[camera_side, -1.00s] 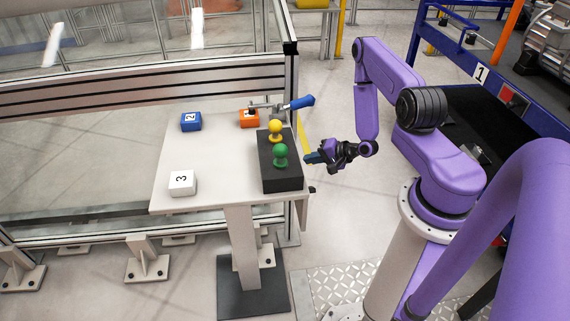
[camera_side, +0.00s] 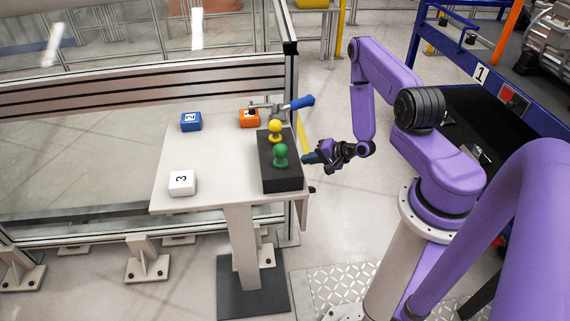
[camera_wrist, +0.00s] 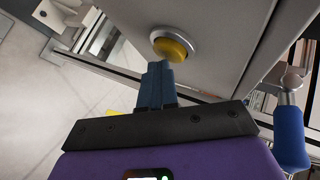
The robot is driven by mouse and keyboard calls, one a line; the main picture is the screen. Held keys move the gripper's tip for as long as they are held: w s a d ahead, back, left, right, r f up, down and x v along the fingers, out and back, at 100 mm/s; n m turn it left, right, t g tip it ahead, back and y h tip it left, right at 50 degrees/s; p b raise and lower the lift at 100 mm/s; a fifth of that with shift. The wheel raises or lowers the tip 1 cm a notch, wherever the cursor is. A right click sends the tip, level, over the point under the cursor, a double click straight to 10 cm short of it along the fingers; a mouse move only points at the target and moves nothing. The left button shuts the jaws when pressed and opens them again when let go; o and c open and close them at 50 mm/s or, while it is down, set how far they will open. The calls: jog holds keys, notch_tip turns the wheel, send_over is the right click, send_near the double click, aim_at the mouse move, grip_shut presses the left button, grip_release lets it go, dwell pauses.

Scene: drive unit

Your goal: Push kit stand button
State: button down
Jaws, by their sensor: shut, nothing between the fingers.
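The kit stand (camera_side: 215,155) is a pale table on a post. In the wrist view, a round yellow button (camera_wrist: 172,47) in a silver ring sits on a grey panel of the stand. My gripper (camera_side: 308,158) is shut and empty beside the stand's right edge, pointing at it. In the wrist view, the dark blue fingertips (camera_wrist: 158,68) are right at the button's lower edge and overlap it in the picture. I cannot tell whether they touch it. The button is not visible in the side view.
A black block (camera_side: 281,178) with yellow (camera_side: 275,127) and green (camera_side: 281,152) knobs stands at the table's right. Blue (camera_side: 191,122), orange (camera_side: 249,120) and white (camera_side: 182,183) numbered blocks lie on it. A blue-handled clamp (camera_side: 301,102) sits at the back right. A rail fence (camera_side: 110,88) runs behind.

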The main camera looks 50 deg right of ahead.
jog(key=shift+s+d, duration=0.6)
jog(key=shift+s, duration=0.05)
jog(key=s+d, duration=0.4)
jog(key=shift+d, duration=0.15)
dwell(0.6)
jog(key=shift+s, duration=0.1)
